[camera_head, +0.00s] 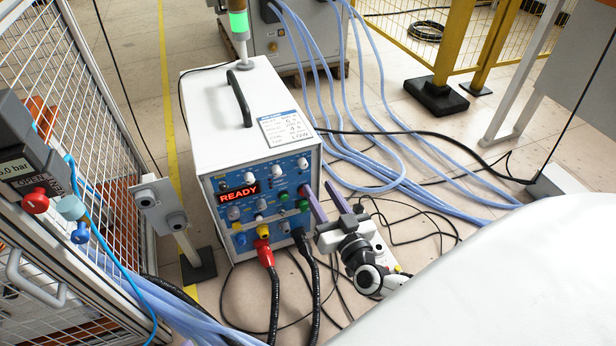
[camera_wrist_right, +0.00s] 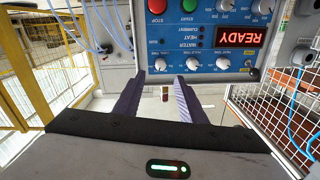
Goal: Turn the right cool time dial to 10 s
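The induction heater (camera_head: 225,125) is a white box with a blue front panel and a lit red READY display (camera_head: 238,194). A row of pale dials runs along the panel top. The rightmost dial (camera_head: 302,163) appears at the left end of the row in the upside-down right wrist view (camera_wrist_right: 160,64). The labels and its setting are too small to read. My right gripper (camera_head: 316,187) is open and empty, its purple fingers pointing at the panel's right side. In the wrist view the dial appears between the fingertips (camera_wrist_right: 159,80); contact cannot be told. My left gripper is not in view.
Other dials (camera_head: 276,170) sit left of this one in the row. Red and black cables (camera_head: 268,255) hang from the panel bottom. Pale blue hoses (camera_head: 370,150) run behind and right of the heater. A grey post box (camera_head: 160,205) and mesh fence stand left.

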